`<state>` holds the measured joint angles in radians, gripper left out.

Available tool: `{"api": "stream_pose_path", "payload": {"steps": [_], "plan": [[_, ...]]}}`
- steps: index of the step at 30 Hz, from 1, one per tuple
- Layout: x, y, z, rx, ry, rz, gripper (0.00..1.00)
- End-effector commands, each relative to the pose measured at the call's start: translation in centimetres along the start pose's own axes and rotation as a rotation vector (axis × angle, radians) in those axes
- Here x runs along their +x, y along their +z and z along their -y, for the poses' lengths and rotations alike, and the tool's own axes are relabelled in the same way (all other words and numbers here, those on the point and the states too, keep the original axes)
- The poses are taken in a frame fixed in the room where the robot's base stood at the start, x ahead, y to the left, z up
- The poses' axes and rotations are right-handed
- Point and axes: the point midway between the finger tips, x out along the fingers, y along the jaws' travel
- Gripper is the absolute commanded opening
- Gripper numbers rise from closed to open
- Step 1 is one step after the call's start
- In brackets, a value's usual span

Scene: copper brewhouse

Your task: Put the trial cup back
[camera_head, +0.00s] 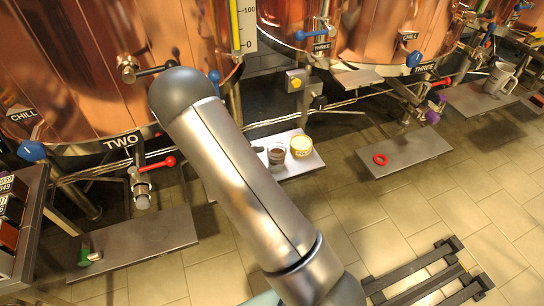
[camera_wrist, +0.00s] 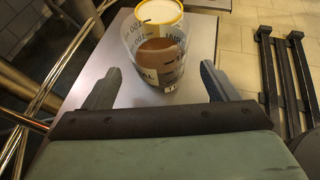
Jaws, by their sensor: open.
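The trial cup (camera_wrist: 158,55) is a clear, marked cup with brown liquid in its lower part. It stands upright on a pale metal shelf (camera_wrist: 88,62). In the head view the cup (camera_head: 276,155) is beside a yellow tub (camera_head: 301,146) on the same shelf (camera_head: 312,162). My gripper (camera_wrist: 159,67) is open, with one finger to each side of the cup's lower part in the picture. I see gaps on both sides and no contact. My arm hides most of the gripper in the head view.
The yellow-rimmed tub (camera_wrist: 158,12) is close behind the cup in the wrist view. Another shelf (camera_head: 405,155) holds a red ring (camera_head: 380,159). A left shelf (camera_head: 150,238) holds a small green item (camera_head: 90,257). A grey mug (camera_head: 499,78) stands far right. A dark slatted rack (camera_head: 425,275) is at lower right.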

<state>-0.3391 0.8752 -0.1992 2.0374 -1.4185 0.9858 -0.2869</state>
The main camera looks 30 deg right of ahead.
Motion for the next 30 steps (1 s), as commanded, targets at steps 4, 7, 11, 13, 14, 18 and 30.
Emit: {"api": "stream_pose_path", "payload": {"steps": [4, 7, 11, 13, 14, 18, 30], "plan": [[-3.7, 0.3, -0.1, 0.001, 0.005, 0.000, 0.80], [-5.7, 0.2, -0.1, 0.001, 0.005, -0.001, 0.80], [-7.7, 0.2, -0.1, 0.000, 0.003, 0.000, 0.80], [-8.4, 0.1, -0.1, 0.000, 0.002, 0.000, 0.80], [-8.6, 0.1, -0.1, 0.000, 0.002, 0.000, 0.80], [-9.3, 1.2, 0.9, 0.058, -0.036, -0.028, 0.80], [-15.6, 10.1, 15.6, 0.916, -0.602, -0.445, 0.80]]}}
